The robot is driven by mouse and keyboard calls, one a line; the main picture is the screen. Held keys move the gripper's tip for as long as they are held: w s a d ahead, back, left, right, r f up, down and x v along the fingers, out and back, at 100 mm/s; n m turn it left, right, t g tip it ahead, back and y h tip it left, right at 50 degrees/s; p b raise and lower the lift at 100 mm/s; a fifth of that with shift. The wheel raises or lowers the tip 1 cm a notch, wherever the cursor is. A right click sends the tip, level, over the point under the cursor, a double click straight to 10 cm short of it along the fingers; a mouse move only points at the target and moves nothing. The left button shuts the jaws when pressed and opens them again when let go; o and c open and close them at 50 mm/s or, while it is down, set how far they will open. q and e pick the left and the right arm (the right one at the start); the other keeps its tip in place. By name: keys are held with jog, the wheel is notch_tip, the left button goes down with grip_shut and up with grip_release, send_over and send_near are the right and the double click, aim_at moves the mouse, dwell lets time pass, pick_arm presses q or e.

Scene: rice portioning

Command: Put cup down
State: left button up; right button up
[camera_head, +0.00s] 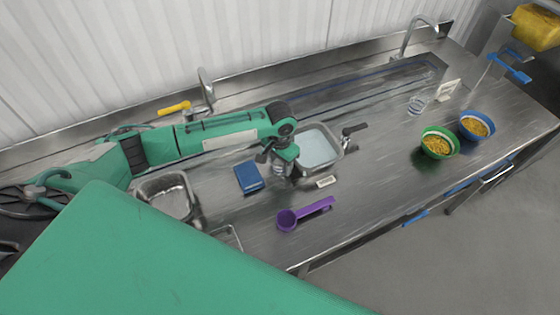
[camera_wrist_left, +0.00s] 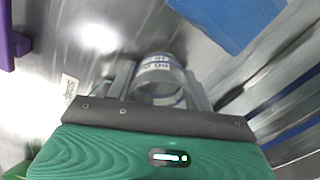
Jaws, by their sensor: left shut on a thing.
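My left gripper (camera_head: 283,168) is low over the steel counter (camera_head: 350,200), between a blue block and a metal tray. It is shut on a clear cup (camera_wrist_left: 160,78) with dark markings, which shows between the two fingers in the left wrist view. In the head view the gripper largely hides this cup. I cannot tell whether its base touches the counter. A second clear cup (camera_head: 417,104) stands apart on the counter to the right. My right gripper is not in view.
The blue block (camera_head: 249,177) lies left of the gripper, the pale-filled tray (camera_head: 332,168) right. A purple scoop (camera_head: 290,218) lies in front. Green (camera_head: 427,150) and blue (camera_head: 462,131) bowls of yellow grains stand right. A small label (camera_head: 326,181) lies nearby. Clear counter lies right of the scoop.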

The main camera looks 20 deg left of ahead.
pick_arm(q)
jog(key=o, duration=1)
jog(key=shift+f, duration=0.1)
jog(key=shift+c, duration=0.2)
